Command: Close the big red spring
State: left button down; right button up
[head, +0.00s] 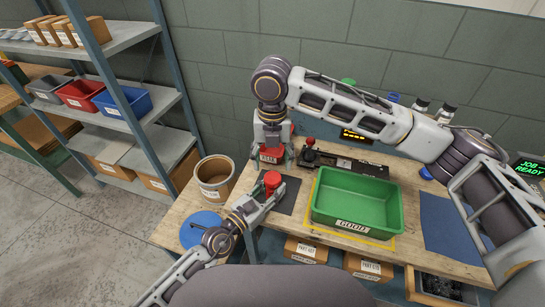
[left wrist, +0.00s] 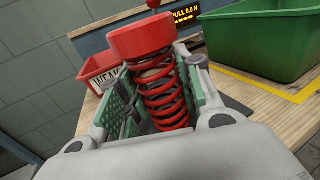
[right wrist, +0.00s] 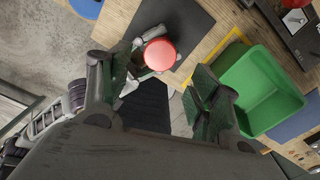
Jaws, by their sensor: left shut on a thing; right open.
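The big red spring (left wrist: 165,98) stands between the fingers of my left gripper (left wrist: 158,85), with a wide red cap (left wrist: 140,38) on its top. Its coils show gaps. My left gripper also shows in the head view (head: 262,200), shut on the spring near the front left of the bench; the red cap (head: 272,179) sticks up from it. My right gripper (head: 273,158) hangs fingers-down above and behind the cap in the head view. In the right wrist view its fingers (right wrist: 160,82) are wide apart and empty, with the red cap (right wrist: 159,54) below, apart from them.
A green bin (head: 350,228) marked GOOD stands on yellow tape to the right. A red bin (left wrist: 98,82) is behind the spring. A dark mat (head: 285,197) lies on the bench. A device with a red knob (head: 310,142) is behind. A round cardboard tub (head: 216,176) stands left.

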aim_at(273, 177)
jog(key=shift+n, duration=0.5)
jog(key=shift+f, duration=4)
jog(key=shift+c, duration=0.5)
jog(key=c, duration=1)
jog(key=shift+o, duration=0.2)
jog(key=shift+m, duration=0.3)
